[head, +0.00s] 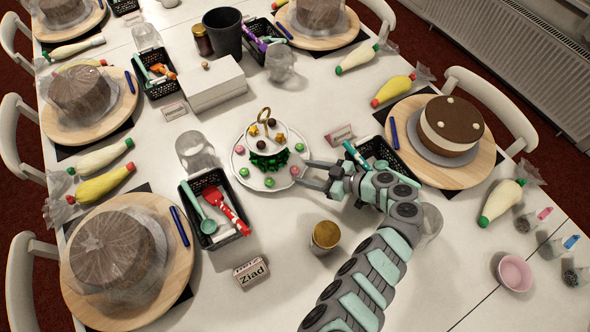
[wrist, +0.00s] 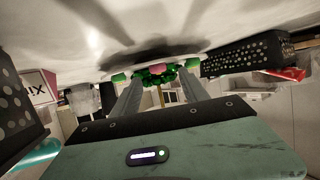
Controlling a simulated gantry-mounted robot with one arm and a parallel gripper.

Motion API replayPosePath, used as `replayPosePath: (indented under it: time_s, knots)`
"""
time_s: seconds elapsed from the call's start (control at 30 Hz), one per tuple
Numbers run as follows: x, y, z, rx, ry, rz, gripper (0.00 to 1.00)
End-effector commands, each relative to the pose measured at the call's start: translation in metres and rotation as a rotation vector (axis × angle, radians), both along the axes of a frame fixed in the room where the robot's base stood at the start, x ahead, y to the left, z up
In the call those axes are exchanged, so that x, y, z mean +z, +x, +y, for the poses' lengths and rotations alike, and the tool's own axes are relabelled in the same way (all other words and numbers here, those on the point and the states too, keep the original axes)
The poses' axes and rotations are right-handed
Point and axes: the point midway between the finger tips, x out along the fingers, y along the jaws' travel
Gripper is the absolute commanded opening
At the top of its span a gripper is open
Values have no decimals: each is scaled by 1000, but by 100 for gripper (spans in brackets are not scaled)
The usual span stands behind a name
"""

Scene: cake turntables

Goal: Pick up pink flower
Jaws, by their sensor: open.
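A tiered white stand (head: 241,160) carries small pink and green flower decorations around its lower plate. One pink flower (head: 294,170) is at the right edge of that plate. My gripper (head: 304,173) is open and level with this edge, its fingers pointing left toward the flower. In the wrist view, a pink flower (wrist: 158,68) shows between and just beyond the spread fingertips of my gripper (wrist: 160,87). A green flower (wrist: 120,77) is to its left and another green flower (wrist: 194,76) to its right. Another pink flower (head: 240,149) sits at the plate's left side.
A small sign (head: 340,134) stands just behind my gripper. A black basket (head: 405,168) is close to my wrist. A gold-lidded jar (head: 326,235) stands in front. A clear glass (head: 194,150) and a black basket with tools (head: 189,200) are left of the stand.

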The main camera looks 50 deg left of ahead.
Motion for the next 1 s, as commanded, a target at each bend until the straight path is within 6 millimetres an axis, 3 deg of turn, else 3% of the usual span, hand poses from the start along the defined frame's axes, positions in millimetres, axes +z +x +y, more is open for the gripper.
replayPosePath:
  time_s: [0.27, 0.53, 1.0]
  knots:
    - [-12, -9, 32, 2, 1, 0, 52]
    - [-14, -9, 35, -1, 0, -4, 51]
    - [-14, -10, 35, 0, 0, -2, 13]
